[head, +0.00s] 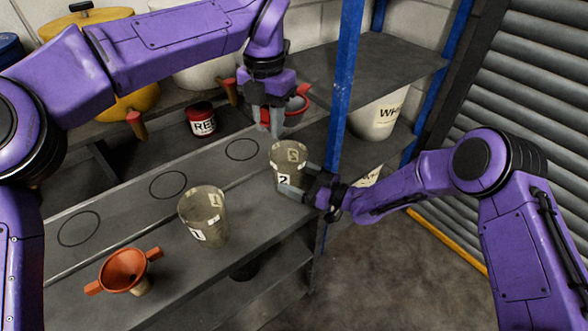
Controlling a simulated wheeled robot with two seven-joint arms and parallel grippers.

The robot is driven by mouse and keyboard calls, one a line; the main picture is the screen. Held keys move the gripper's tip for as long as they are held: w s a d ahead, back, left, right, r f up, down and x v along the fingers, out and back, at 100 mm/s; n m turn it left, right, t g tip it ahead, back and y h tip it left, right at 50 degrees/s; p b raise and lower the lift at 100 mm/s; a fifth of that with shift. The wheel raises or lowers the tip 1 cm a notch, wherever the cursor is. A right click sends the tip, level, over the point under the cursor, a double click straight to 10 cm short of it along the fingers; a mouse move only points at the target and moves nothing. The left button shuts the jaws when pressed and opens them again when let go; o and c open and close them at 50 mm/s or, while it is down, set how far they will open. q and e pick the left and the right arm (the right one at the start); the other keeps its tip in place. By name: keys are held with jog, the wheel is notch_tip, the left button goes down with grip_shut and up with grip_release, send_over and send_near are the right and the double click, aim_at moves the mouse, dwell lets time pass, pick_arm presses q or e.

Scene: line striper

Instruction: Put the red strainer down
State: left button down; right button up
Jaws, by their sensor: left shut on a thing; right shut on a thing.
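The red strainer (298,108) hangs in the air behind and above the cup labelled 2. My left gripper (270,128) is shut on it, with the fingers pointing down and covering its left part. My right gripper (300,178) is shut on the clear cup labelled 2 (289,154), with a finger on either side of it. The cup is upright near the right end of the shelf; whether its base touches the shelf is unclear.
A clear cup labelled 1 (204,216) stands at the shelf's front. An orange-red, two-handled funnel-like piece (124,270) is at the front left. A red labelled jar (201,119) stands behind. Several drawn circles (168,185) are empty. A blue post (345,90) rises close right.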

pick_arm(q)
notch_tip(320, 180, down, 12)
jog(key=w+a+m, duration=0.1)
jog(key=a+m, duration=0.1)
jog(key=m, duration=0.2)
jog(key=shift+w+a+r+m, duration=0.2)
jog(key=shift+w+m, duration=0.1)
jog(key=shift+w, duration=0.05)
jog(key=shift+f, duration=0.15)
jog(key=shift+f, duration=0.45)
jog(key=c, duration=0.9)
grip_release()
notch_tip(320, 180, up, 13)
jog(key=shift+r, duration=0.1)
pick_arm(e)
jog(key=o, duration=0.7)
